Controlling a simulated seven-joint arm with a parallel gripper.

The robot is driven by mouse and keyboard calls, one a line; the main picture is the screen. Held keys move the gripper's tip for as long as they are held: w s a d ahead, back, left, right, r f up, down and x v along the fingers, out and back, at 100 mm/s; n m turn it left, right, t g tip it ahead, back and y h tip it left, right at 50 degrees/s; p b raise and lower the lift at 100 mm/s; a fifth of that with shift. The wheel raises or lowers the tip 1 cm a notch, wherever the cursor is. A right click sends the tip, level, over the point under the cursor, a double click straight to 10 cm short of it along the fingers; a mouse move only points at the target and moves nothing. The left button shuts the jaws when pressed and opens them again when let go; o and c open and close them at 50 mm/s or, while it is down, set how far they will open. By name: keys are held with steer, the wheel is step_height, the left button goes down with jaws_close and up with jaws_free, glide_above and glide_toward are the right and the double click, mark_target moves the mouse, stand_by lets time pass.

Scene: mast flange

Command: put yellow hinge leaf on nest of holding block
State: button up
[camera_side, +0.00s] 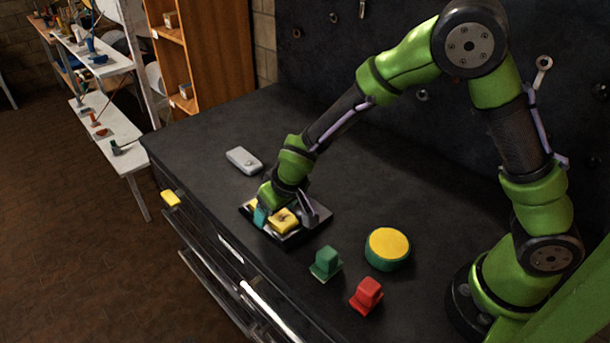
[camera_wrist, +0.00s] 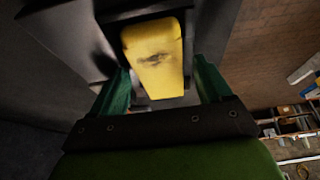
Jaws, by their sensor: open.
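The yellow hinge leaf (camera_side: 284,220) lies on the dark holding block (camera_side: 299,236), with a dark mark on its top face. In the wrist view the leaf (camera_wrist: 155,52) shows between the two green fingers. My gripper (camera_side: 270,211) is low over the block, and it also shows in the wrist view (camera_wrist: 164,85). The fingers are open, one on each side of the leaf, with visible gaps. I cannot tell whether the leaf is fully seated in the nest, since my gripper hides part of the block in the side view.
A grey box-like piece (camera_side: 243,160) lies behind the block. A green block (camera_side: 326,262), a red block (camera_side: 367,295) and a round green piece with a yellow top (camera_side: 387,248) stand to the right. A yellow piece (camera_side: 170,199) is at the bench's front edge.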

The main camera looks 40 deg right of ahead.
steer(key=v, duration=1.2)
steer(key=s+d+r+m+t+y, duration=0.1)
steer(key=s+d+r+m, duration=0.1)
steer(key=s+d+r, duration=0.3)
steer(key=s+d+r+m+t+y, duration=0.1)
steer(key=s+d+r, duration=0.4)
steer(key=s, duration=0.6)
steer(key=shift+d+r+m+t, duration=0.35)
steer(key=shift+r+m+t, duration=0.05)
steer(key=shift+r+m, duration=0.1)
